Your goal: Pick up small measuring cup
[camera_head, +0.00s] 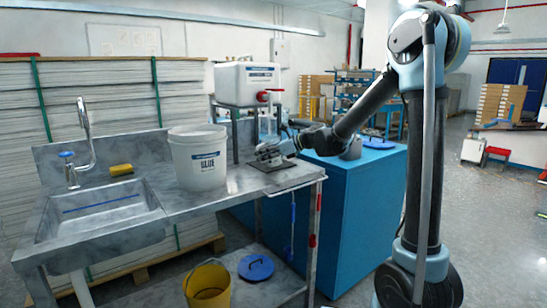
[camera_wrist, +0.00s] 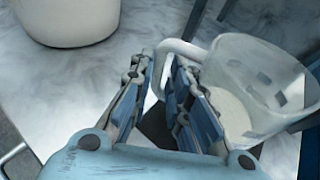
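A small clear measuring cup (camera_wrist: 262,88) with dark markings stands in the right of the wrist view, its handle (camera_wrist: 172,48) pointing left. My gripper (camera_wrist: 158,85) is open. Its two blue-and-grey fingers are apart, with the handle in the gap near their tips; I cannot tell whether either finger touches it. The cup's near left side is partly hidden by the right finger. In the head view my gripper (camera_head: 268,155) is low over the right end of the metal counter, above a dark mat (camera_head: 290,178). The cup cannot be clearly made out there.
A white bucket (camera_head: 198,160) stands on the counter (camera_head: 235,190) left of my gripper. A white tank (camera_head: 247,84) with a red tap is behind. A sink (camera_head: 105,212) and yellow sponge (camera_head: 121,169) lie left. A blue cabinet (camera_head: 355,215) stands right.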

